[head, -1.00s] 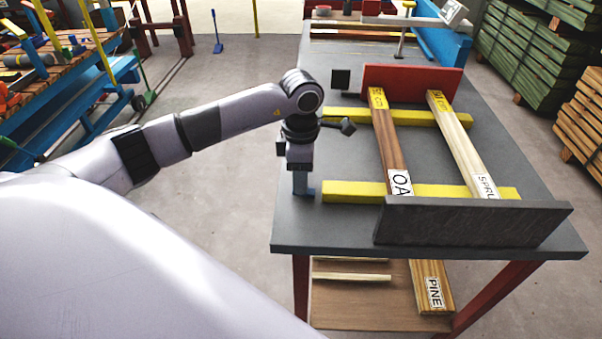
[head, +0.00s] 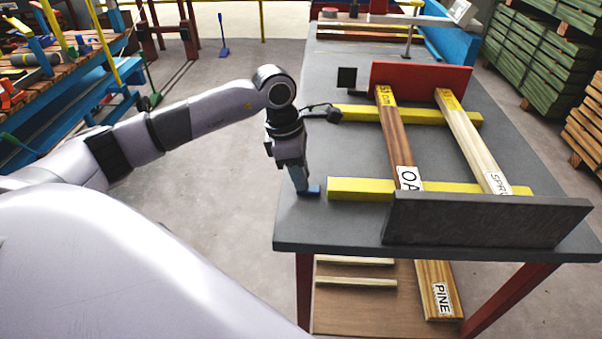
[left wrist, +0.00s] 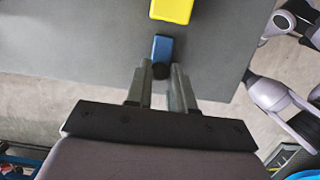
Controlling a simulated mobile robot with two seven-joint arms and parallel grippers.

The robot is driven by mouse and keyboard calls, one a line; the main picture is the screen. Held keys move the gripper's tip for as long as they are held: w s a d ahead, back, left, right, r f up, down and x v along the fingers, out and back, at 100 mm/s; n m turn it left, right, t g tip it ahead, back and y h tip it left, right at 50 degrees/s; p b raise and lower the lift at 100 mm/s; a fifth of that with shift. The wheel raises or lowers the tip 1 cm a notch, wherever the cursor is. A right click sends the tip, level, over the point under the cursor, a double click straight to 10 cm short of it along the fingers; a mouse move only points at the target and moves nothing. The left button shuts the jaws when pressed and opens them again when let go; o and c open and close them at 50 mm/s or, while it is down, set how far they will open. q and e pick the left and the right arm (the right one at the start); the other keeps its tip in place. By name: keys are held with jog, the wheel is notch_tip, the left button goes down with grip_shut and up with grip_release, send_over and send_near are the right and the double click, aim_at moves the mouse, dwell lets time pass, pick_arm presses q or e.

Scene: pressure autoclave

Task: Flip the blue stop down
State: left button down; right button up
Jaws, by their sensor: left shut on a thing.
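The blue stop (head: 313,191) is at the left edge of the grey table, beside the near end of the front yellow bar. Its blue block lies low against the tabletop, pointing right. It also shows in the left wrist view (left wrist: 162,47), just beyond the fingertips and short of a yellow bar end. My left gripper (head: 302,186) reaches down to it, tilted, with its fingers (left wrist: 160,73) closed around its dark near end. The fingers hide part of the stop. My right gripper is not in view.
Yellow bars (head: 350,189) carry the oak board (head: 396,135) and spruce board (head: 468,135). A dark upright plate (head: 485,220) stands at the front, a red plate (head: 420,78) behind. A pine board (head: 436,290) lies on the lower shelf. The floor left of the table is clear.

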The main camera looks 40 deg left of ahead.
pick_arm(q)
jog(key=c, duration=1)
grip_release()
jog(key=v, duration=0.7)
jog(key=shift+r, duration=0.1)
jog(key=shift+s, duration=0.1)
